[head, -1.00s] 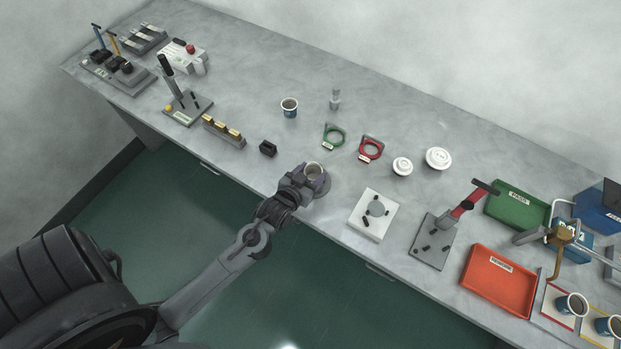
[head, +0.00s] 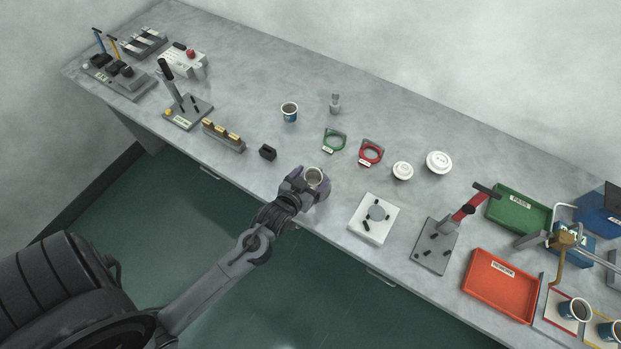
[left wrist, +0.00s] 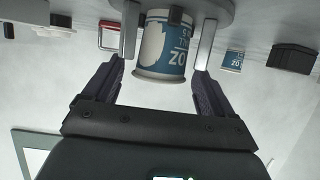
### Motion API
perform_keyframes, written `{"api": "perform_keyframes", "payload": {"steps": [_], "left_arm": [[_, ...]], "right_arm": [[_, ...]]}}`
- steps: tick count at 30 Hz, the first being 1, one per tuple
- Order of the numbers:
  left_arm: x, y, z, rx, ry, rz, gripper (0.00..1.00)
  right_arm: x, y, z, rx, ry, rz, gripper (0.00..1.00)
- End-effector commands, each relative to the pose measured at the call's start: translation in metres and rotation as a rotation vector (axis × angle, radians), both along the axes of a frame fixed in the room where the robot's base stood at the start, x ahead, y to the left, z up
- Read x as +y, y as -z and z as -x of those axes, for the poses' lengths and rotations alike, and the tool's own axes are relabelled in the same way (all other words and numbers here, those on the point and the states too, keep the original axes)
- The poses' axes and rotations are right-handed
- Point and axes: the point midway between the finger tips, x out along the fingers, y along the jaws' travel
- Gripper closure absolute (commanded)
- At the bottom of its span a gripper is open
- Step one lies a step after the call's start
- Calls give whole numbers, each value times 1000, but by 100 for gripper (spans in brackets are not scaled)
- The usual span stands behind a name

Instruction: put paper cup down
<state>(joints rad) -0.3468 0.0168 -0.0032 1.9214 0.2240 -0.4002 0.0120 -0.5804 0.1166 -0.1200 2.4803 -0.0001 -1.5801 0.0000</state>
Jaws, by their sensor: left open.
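The paper cup (head: 314,177) stands near the front edge of the bench, with its open top showing in the head view. In the left wrist view the white and blue printed cup (left wrist: 166,48) sits between the fingers, with a round grey disc (left wrist: 222,8) at its far end. My left gripper (head: 308,184) is around the cup. The wrist view shows its fingers (left wrist: 167,40) open, with a gap visible on each side of the cup. The gripper hides the cup's lower part in the head view. My right gripper is not in view.
A white block with a round grey top (head: 374,217) stands to the right. A small black block (head: 268,152) is to the left. The bench just behind the gripper is clear.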

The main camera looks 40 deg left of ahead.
Motion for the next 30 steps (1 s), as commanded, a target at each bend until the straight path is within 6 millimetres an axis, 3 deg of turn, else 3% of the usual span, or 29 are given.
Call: {"api": "perform_keyframes", "payload": {"steps": [5,21,30], "left_arm": [[-2,-6,9,1,0,0,15],[-21,-41,90,2,0,1,15],[-33,-47,107,59,34,20,15]], "right_arm": [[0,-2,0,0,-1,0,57],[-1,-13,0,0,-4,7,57],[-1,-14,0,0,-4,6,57]]}}
